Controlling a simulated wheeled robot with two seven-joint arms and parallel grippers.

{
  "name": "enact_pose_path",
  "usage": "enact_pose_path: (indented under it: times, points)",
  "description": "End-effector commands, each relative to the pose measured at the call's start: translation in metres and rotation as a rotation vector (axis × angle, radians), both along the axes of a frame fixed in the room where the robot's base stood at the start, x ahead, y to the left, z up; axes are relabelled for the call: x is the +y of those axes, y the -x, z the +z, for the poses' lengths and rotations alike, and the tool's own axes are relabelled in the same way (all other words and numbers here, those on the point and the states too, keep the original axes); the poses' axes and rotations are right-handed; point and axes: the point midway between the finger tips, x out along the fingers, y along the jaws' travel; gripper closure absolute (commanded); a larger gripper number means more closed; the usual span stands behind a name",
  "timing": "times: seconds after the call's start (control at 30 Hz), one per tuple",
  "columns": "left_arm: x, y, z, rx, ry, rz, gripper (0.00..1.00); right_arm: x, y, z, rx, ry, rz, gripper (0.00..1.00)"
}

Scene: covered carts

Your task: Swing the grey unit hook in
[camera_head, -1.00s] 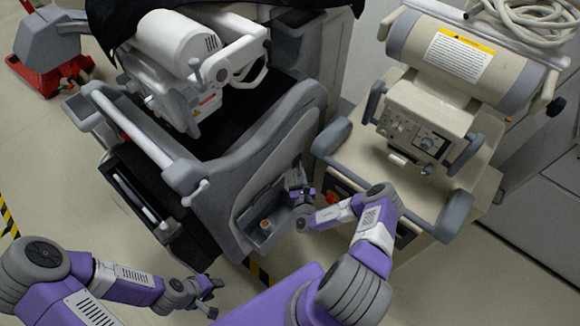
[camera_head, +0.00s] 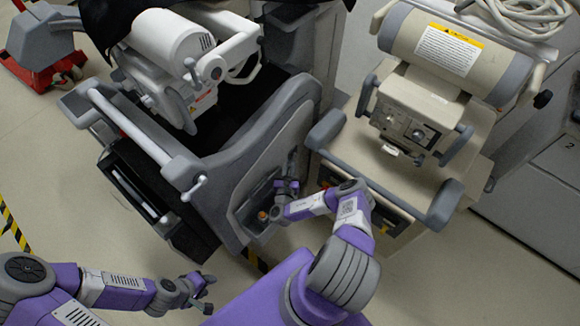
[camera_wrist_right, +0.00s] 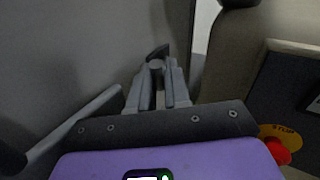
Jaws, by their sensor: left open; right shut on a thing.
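The grey unit (camera_head: 250,135) stands left of centre in the head view, with a recess in its near side panel. My right gripper (camera_head: 288,186) is at that panel, at the upper right of the recess. In the right wrist view my right gripper (camera_wrist_right: 158,90) is shut on a small dark grey piece, which looks like the hook (camera_wrist_right: 158,55). The fingers hide much of the hook, and its exact angle against the panel is hard to tell. My left gripper (camera_head: 203,299) is open and empty above the floor, in front of the grey unit.
A beige unit (camera_head: 420,130) with a grey rail stands close to the right of the grey unit. A red button (camera_wrist_right: 278,151) shows at the lower right in the right wrist view. An orange knob (camera_head: 262,215) sits in the recess. Floor is free at lower right.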

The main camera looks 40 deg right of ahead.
Motion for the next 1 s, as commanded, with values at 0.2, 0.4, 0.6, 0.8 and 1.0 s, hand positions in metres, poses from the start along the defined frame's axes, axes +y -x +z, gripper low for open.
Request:
enact_pose_path:
  times: [0.2,0.4,0.6,0.8,1.0]
  points:
    - [0.000,0.000,0.000,0.000,0.000,0.000,0.58,0.001,0.000,-0.001,0.002,-0.002,0.004,0.62]
    - [0.000,0.000,0.000,0.000,0.000,0.000,0.58,0.000,0.000,0.000,0.001,-0.001,0.003,0.62]
    - [0.000,0.000,0.005,0.000,0.000,0.000,0.58,0.013,0.011,0.000,0.002,-0.004,0.004,0.62]
    - [0.000,0.000,0.012,0.000,0.000,0.000,0.58,0.038,0.035,0.000,0.004,-0.004,0.003,0.62]
    - [0.000,0.000,0.015,0.000,0.000,0.000,0.58,0.053,0.050,0.000,0.002,-0.002,0.004,0.62]
